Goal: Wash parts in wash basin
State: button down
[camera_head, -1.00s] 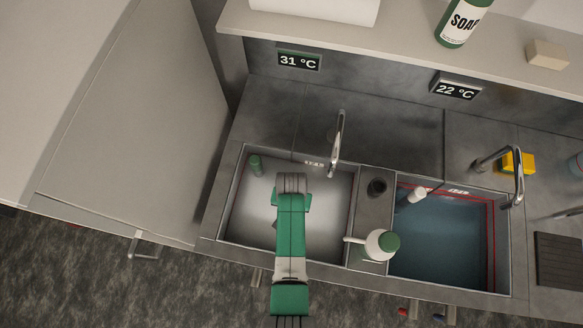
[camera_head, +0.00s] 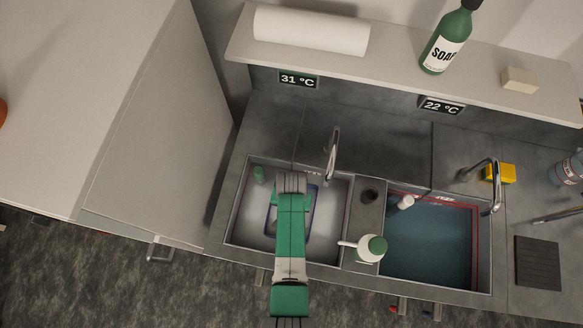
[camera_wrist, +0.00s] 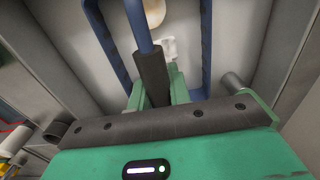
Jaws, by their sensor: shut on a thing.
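My gripper (camera_wrist: 158,92) is shut on the black sleeve (camera_wrist: 151,74) of a blue rod, which looks like the handle of a blue-framed basket (camera_wrist: 207,40). In the head view the basket (camera_head: 316,200) shows inside the left basin (camera_head: 234,222), partly hidden under my arm. In the wrist view a cream round piece (camera_wrist: 154,10) and a white piece (camera_wrist: 168,46) show between the blue sides. I cannot tell whether they lie in the basket or below it. The left basin looks pale inside, under a 31 °C display (camera_head: 299,80).
A right basin (camera_head: 430,245) holds bluish water under a 22 °C display (camera_head: 443,106). Faucets (camera_head: 333,155) (camera_head: 495,185) arch over both basins. A green item (camera_head: 258,174) sits in the left basin's corner.

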notch_tip(320, 180, up, 8)
jog(key=p, duration=0.6)
jog(key=shift+f, duration=0.2)
jog(key=shift+r, duration=2.6)
